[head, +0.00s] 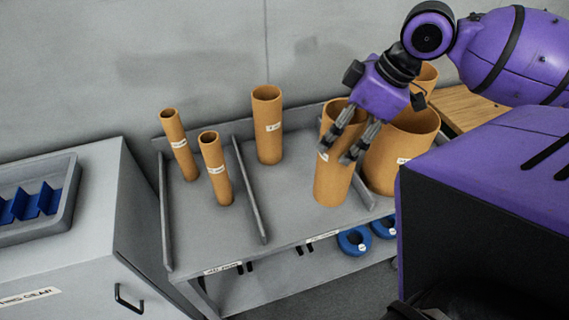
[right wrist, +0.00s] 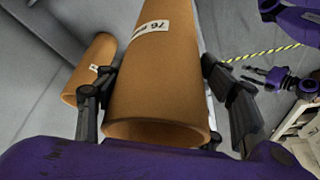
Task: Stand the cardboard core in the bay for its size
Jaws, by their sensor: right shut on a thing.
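My right gripper (head: 344,148) is shut on a medium-wide cardboard core (head: 333,185), with fingers on either side of it. The core is upright at the right of the rack's middle bay (head: 290,205), close to a divider; I cannot tell whether its base touches the floor. In the right wrist view the held core (right wrist: 155,85) carries a label reading "76", and the right gripper (right wrist: 165,100) straddles it. Another core (head: 268,128) stands at the back of that bay. A purple arm with dark fingers, apparently my left gripper (right wrist: 268,78), shows small; its opening is unclear.
Two narrow cores (head: 178,148) (head: 216,172) stand in the left bay. A wide core (head: 400,158) stands in the right bay, another behind it. Low dividers (head: 250,192) separate the bays. Blue rings (head: 354,241) sit below. A grey cabinet (head: 70,230) with a tray is left.

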